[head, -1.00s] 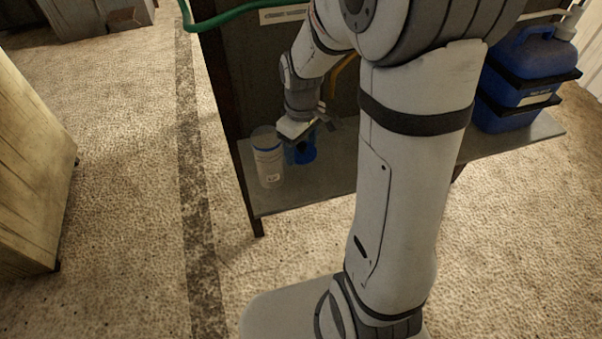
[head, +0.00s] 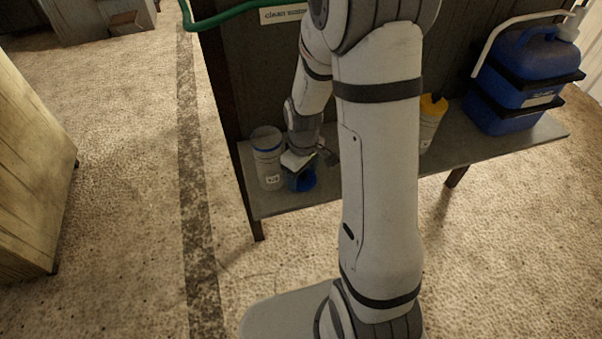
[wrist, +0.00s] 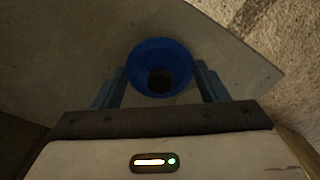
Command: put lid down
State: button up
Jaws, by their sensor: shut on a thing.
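The blue lid (wrist: 136,68) is round, with a dark middle, and sits between the two fingers of my gripper (wrist: 160,78) in the wrist view. My gripper is shut on it. In the head view the lid (head: 307,183) shows just below my gripper (head: 300,172), low over the front of the grey shelf (head: 285,204). I cannot tell whether the lid touches the shelf. A white jar with a blue band (head: 268,168) stands upright just left of my gripper, apart from the lid. My wrist hides part of the lid.
A white bottle with an orange-yellow cap (head: 431,122) stands farther right on the shelf, partly behind my arm. A blue jug (head: 515,85) in a black holder is at the right end. A dark panel (head: 262,75) rises behind. Some shelf front is bare.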

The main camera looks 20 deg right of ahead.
aim_at(303, 174)
jog(key=shift+f, duration=0.2)
jog(key=o, duration=1)
jog(key=shift+c, duration=0.2)
jog(key=shift+r, duration=0.2)
notch_tip(303, 174, up, 12)
jog(key=p, duration=0.2)
jog(key=s+r+m+t, duration=0.2)
jog(key=s+r+m, duration=0.4)
jog(key=s+r, duration=0.3)
jog(key=s, duration=0.4)
jog(key=shift+s+a+m, duration=0.3)
jog(key=shift+a+m, duration=0.05)
jog(key=shift+m, duration=0.05)
jog(key=shift+r, duration=0.15)
